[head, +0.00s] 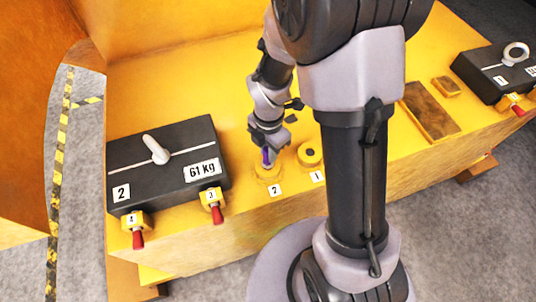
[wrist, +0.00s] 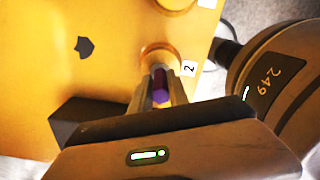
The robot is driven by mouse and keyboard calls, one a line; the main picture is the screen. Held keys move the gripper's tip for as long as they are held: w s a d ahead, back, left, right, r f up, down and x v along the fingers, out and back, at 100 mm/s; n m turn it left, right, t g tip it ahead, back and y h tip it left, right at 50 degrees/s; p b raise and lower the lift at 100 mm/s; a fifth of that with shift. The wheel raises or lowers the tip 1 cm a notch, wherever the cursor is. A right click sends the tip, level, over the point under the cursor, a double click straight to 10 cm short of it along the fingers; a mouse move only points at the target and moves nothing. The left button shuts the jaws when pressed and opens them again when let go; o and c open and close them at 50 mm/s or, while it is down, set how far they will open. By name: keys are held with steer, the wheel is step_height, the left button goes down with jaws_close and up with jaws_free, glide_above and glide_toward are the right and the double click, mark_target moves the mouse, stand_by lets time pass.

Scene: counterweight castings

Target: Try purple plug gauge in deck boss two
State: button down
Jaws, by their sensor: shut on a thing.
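The purple plug gauge (head: 266,157) is held between the fingers of my gripper (head: 267,153). In the wrist view, the purple gauge (wrist: 160,90) shows between the two shut fingers (wrist: 160,92). Deck boss two (head: 267,173) is a round yellow boss with the label 2 in front of it. The gauge is upright at the boss; its lower end is hidden, so I cannot tell whether it is in the bore. In the wrist view, boss two (wrist: 160,54) lies just beyond the fingertips. Deck boss one (head: 309,154), with a dark bore, stands to its right.
A black casting (head: 165,165) marked 2 and 61 kg sits left of the bosses, with red-handled clamps (head: 215,207) at its front. Another black casting (head: 497,74) is at the far right. A brown pad (head: 430,110) lies on the yellow deck (head: 200,75).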

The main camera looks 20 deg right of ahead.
stand_by(0.5)
step_height(320, 180, up, 5)
steer(key=p, duration=0.4)
steer(key=shift+r+p, duration=0.1)
steer(key=shift+p, duration=0.2)
